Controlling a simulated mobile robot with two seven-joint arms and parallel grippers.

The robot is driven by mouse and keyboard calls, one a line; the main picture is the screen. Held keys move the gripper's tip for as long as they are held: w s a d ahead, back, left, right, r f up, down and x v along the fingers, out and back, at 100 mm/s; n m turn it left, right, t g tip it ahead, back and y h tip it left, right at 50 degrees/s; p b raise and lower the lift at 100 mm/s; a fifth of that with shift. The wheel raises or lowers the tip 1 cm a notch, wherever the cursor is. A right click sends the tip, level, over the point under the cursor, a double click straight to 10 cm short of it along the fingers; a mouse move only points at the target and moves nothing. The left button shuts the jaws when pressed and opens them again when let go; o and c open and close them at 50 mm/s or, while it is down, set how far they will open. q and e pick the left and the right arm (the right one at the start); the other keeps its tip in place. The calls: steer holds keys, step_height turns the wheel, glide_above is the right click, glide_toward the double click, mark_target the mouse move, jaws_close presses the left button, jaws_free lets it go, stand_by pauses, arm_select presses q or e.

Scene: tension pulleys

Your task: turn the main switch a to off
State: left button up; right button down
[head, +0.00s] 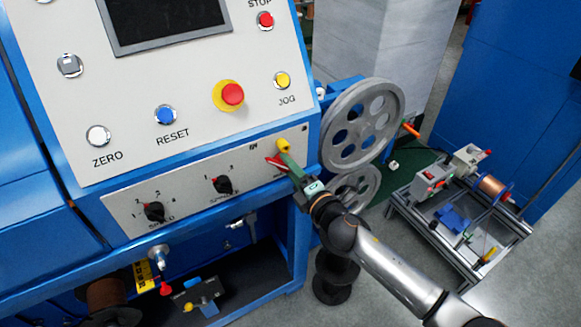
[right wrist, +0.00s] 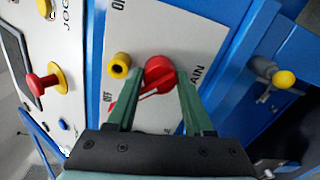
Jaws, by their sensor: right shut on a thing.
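The main switch is a red rotary knob (right wrist: 160,72) on the sloped light panel, by the word MAIN in the right wrist view. Its red handle with a pale stripe points down and left there, toward the OFF mark. In the head view its red handle (head: 273,161) shows at the panel's right end, partly covered by my gripper. My right gripper (head: 284,164) is shut on the switch; its green fingers (right wrist: 157,80) stand on either side of the knob in the right wrist view. My left gripper is not in view.
A yellow cylinder (right wrist: 120,65) sticks out close beside the switch. A red stop-type button on yellow (head: 231,94) and a yellow JOG button (head: 283,80) sit above. Two black knobs (head: 222,185) are to the left. A large grey pulley (head: 361,123) stands to the right.

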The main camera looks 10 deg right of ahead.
stand_by(0.4)
steer(key=shift+c, duration=1.6)
jaws_free()
steer(key=shift+o, duration=0.2)
steer(key=shift+r, duration=0.15)
